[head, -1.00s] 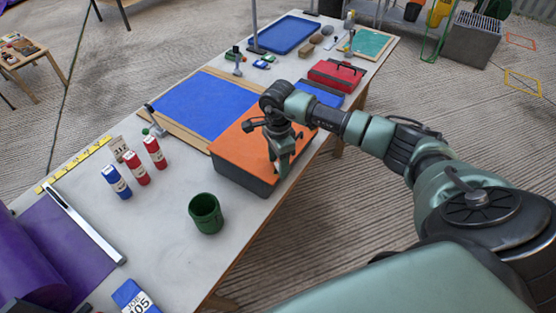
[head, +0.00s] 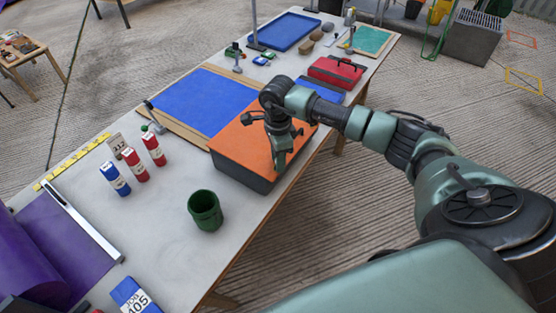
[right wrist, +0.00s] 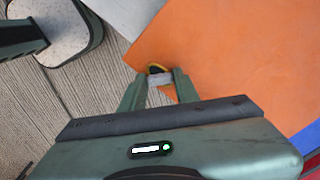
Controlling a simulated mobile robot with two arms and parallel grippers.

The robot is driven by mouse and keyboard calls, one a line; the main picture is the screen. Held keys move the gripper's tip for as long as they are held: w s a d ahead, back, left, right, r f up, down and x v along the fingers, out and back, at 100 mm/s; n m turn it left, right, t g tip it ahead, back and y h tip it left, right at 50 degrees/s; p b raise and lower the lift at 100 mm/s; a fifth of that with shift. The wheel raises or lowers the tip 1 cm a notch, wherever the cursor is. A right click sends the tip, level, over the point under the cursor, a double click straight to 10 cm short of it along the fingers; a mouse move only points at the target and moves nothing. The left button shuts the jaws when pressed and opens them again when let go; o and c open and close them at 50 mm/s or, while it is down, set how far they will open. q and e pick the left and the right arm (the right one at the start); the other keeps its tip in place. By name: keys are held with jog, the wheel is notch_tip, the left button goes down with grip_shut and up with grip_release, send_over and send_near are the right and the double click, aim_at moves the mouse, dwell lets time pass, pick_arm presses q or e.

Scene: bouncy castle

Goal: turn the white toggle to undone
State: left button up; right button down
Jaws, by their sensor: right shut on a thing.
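A dark grey box with an orange top (head: 240,142) stands at the table's front edge in the head view. The orange top also fills much of the right wrist view (right wrist: 230,50). My right gripper (head: 281,168) is at the box's front edge, pointing down. In the right wrist view my right gripper (right wrist: 159,80) is shut on a small whitish piece, the white toggle (right wrist: 160,79), at the edge of the orange top. A small black and yellow part (right wrist: 155,68) shows just beyond it. The fingers hide the toggle in the head view. My left gripper is not in view.
A green cup (head: 205,210) stands left of the box. Blue and red bottles (head: 135,164) are further left. A wood-framed blue panel (head: 205,102) lies behind the box. A red case (head: 337,71) and blue tray (head: 284,32) are further along the table.

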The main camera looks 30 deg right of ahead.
jog(key=m+b, duration=0.2)
jog(key=m, duration=0.3)
jog(key=m+b, duration=0.2)
jog(key=m, duration=0.3)
jog(key=shift+w+r+m, duration=0.1)
jog(key=shift+m, duration=0.2)
dwell(0.4)
jog(key=c, duration=1)
grip_release()
jog(key=shift+c, duration=0.2)
notch_tip(320, 180, up, 8)
jog(key=shift+f+b, duration=0.1)
jog(key=shift+b, duration=0.8)
jog(key=shift+f, duration=0.1)
